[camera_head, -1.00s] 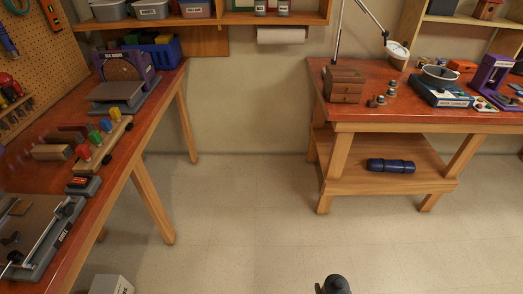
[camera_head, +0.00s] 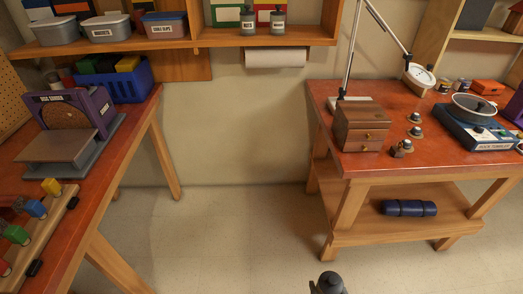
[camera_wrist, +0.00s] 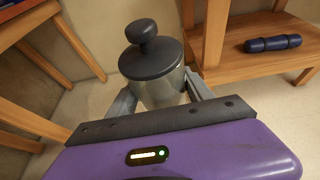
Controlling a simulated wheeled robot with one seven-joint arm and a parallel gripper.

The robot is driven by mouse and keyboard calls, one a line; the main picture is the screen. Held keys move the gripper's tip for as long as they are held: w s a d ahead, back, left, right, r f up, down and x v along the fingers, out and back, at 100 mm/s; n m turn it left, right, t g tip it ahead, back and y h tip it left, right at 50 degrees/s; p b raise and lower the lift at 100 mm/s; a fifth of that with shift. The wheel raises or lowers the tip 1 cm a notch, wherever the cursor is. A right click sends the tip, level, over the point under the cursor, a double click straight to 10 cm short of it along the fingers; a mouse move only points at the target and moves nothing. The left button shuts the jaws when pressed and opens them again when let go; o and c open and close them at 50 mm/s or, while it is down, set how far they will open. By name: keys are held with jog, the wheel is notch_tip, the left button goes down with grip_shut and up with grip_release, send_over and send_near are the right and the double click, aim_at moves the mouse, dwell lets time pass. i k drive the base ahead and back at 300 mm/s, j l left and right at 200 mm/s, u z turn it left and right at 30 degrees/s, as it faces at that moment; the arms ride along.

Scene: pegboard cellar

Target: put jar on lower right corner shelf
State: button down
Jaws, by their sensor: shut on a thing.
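My gripper (camera_wrist: 163,100) is shut on a jar (camera_wrist: 165,88), with one finger on each side of it. The jar has a silver-grey body and a dark lid with a round knob, and it looks upright. In the head view only the dark top of the jar (camera_head: 329,282) shows at the bottom edge; the gripper itself is hardly visible there. A wooden lower shelf (camera_head: 375,232) sits under the right workbench, ahead and to the right of the jar. The shelf also shows at the upper right of the wrist view (camera_wrist: 232,68).
A dark blue roll (camera_head: 408,208) lies on the lower shelf, with bare wood left of it. The right bench's legs (camera_head: 345,215) frame the shelf. A left workbench (camera_head: 105,165) holds a disc sander (camera_head: 72,128). A wall shelf (camera_head: 170,42) hangs behind. Open floor lies between the benches.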

aim_at(303, 34)
jog(key=i+l+u, duration=0.15)
jog(key=i, duration=1)
jog(key=i+u, duration=0.1)
jog(key=u, duration=0.25)
